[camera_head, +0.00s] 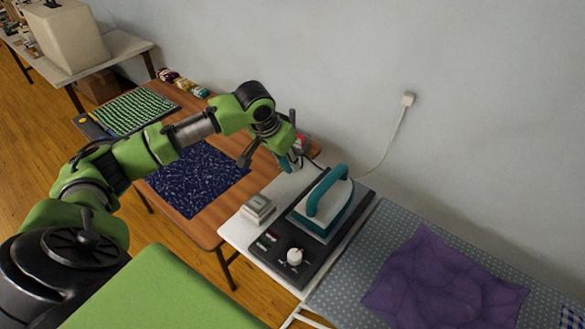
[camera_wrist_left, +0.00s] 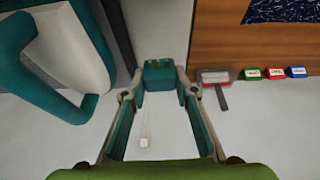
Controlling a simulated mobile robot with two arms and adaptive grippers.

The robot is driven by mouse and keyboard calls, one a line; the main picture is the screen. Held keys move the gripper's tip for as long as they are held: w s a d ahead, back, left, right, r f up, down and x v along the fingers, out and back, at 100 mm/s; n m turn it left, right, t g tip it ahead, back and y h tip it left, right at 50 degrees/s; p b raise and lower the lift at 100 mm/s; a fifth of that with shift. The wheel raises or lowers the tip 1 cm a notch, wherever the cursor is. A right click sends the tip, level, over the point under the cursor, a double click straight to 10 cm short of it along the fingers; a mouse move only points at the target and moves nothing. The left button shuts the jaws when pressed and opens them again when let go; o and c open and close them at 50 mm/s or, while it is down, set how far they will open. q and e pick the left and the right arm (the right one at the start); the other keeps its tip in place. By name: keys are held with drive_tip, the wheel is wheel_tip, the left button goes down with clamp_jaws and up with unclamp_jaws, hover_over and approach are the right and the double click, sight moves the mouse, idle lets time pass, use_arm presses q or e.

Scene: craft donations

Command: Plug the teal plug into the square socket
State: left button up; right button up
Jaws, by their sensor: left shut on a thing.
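The teal plug (camera_wrist_left: 158,76) sits between the fingertips of my left gripper (camera_wrist_left: 160,93), which is shut on it; brass-coloured pins show on its far face. In the head view my left gripper (camera_head: 284,158) is above the back of the white table, behind the iron, with a little teal showing at its tips. A grey square block (camera_head: 258,207), which looks like the square socket, stands on the white table's left side, nearer the camera and apart from the gripper. Its openings are too small to make out. My right gripper is out of view.
A teal-handled iron (camera_head: 328,200) rests on a black base (camera_head: 294,253) with a white knob. A wall outlet (camera_head: 408,99) has a thin cord. Purple cloth (camera_head: 440,280) lies on the right. A brown table (camera_head: 187,213) with dark blue cloth (camera_head: 200,178) is left.

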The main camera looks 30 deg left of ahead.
use_arm(q)
drive_tip(key=s+d+r+b, duration=0.2)
drive_tip(key=s+r, duration=0.2)
drive_tip(key=s, duration=0.5)
drive_tip(key=shift+s+r, duration=0.3)
drive_tip(key=shift+r, duration=0.1)
